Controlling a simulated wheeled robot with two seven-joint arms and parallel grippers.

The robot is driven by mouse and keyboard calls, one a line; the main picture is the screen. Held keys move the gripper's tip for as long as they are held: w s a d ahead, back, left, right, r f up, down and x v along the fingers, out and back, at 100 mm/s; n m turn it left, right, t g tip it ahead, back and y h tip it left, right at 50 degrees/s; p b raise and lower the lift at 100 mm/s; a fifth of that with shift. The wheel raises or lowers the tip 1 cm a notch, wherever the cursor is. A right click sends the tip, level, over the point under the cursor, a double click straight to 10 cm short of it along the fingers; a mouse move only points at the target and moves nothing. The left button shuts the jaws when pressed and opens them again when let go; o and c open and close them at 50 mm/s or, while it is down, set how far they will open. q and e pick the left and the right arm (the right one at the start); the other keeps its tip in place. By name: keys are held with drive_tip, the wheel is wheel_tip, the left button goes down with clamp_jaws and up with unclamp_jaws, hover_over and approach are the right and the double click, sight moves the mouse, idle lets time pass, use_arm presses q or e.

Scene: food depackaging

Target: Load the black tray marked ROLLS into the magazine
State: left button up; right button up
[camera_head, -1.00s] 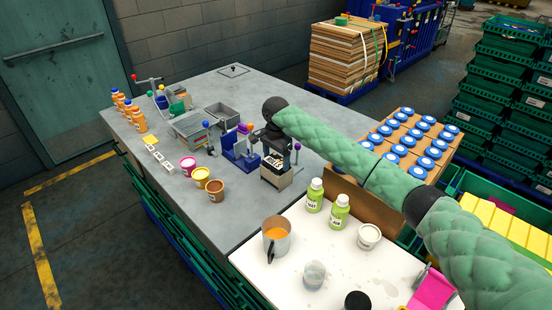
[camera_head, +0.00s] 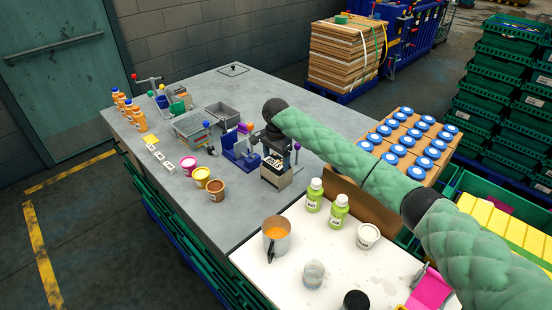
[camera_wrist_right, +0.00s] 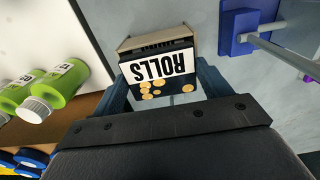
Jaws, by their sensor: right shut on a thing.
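My right gripper (camera_wrist_right: 166,92) is shut on the black tray marked ROLLS (camera_wrist_right: 158,88), one finger on each side. The tray has a white label, upside down in the wrist view, and yellow round pictures below it. A beige open-topped box (camera_head: 276,180), which looks like the magazine, stands on the grey table right below the gripper in the head view. Its pale rim (camera_wrist_right: 150,36) shows just past the tray in the wrist view. The tray is at or just over the box; I cannot tell how far in it sits. My left gripper is out of view.
A blue fixture (camera_head: 240,154) stands close on the left of the box. Green bottles (camera_head: 339,211), a jug (camera_head: 276,240) and a white tub (camera_head: 368,236) stand on the white surface in front. Paint-like pots (camera_head: 216,190) stand left. A carton of blue-lidded jars (camera_head: 405,147) is at right.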

drive_tip(key=shift+f+p, duration=0.1)
drive_tip(key=shift+p, duration=0.5)
idle(0.6)
idle(0.3)
drive_tip(key=o, duration=1)
drive_tip(key=shift+o, duration=0.2)
drive_tip(key=shift+r+p, duration=2.9)
drive_tip(key=shift+r, duration=0.65)
drive_tip(key=shift+f, duration=0.1)
